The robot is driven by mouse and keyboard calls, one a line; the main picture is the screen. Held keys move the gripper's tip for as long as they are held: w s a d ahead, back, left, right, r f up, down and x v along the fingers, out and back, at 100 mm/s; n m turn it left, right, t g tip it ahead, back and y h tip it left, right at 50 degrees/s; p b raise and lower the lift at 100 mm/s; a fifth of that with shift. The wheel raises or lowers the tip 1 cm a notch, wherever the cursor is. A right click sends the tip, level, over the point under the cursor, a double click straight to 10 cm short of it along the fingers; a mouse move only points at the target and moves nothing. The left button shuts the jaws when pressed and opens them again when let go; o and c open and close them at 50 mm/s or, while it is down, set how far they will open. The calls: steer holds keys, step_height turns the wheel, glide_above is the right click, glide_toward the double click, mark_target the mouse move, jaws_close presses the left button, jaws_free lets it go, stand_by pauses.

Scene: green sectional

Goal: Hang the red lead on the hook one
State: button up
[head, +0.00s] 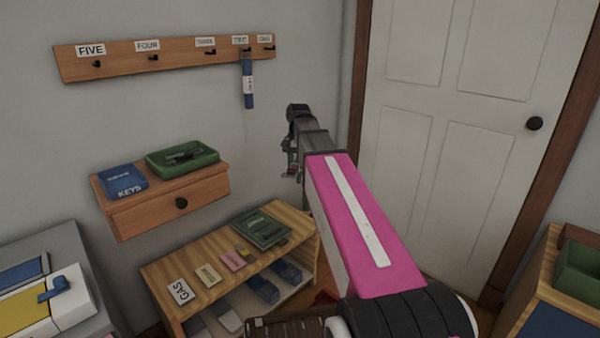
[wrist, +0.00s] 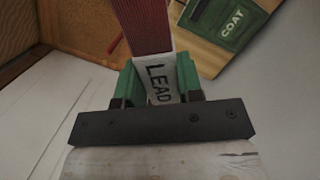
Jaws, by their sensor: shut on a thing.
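The red lead (wrist: 143,25) is a ribbed dark red strap with a white band marked LEAD, seen in the wrist view. My gripper (wrist: 159,80) has its green fingers shut on that white band. In the head view my gripper (head: 290,165) is right of and below the hook rail (head: 180,57), in front of the wall. The lead is mostly hidden there. Hook one (head: 270,47) is the small black hook at the rail's right end, under a white label, and looks empty. A blue strap (head: 248,85) hangs from hook two, just left of it.
Below the rail is a small drawer shelf (head: 165,200) with a green tray (head: 182,158) and a blue KEYS book (head: 123,180). A low wooden shelf unit (head: 160,272) stands beneath, with a green COAT item (head: 262,228) on top. A white door (head: 450,130) is at right.

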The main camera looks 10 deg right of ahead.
steer(key=w+d+r+m+t+y, duration=0.2)
steer(key=w+r+m+t+y, duration=0.4)
steer(key=w+r+m, duration=0.6)
steer(key=w+d+r+m+t+y, duration=0.2)
steer(key=w+r+m+t+y, duration=0.35)
steer(key=w+r+m, duration=0.75)
steer(key=w+a+n, duration=0.3)
steer(key=w+a, duration=0.2)
steer(key=w, duration=0.1)
steer(key=shift+w+a+f+t, duration=0.15)
steer(key=shift+w+a+t, duration=0.05)
steer(key=shift+a+t, duration=0.2)
stand_by(0.5)
steer(key=shift+h, duration=0.25)
steer(key=o, duration=0.8)
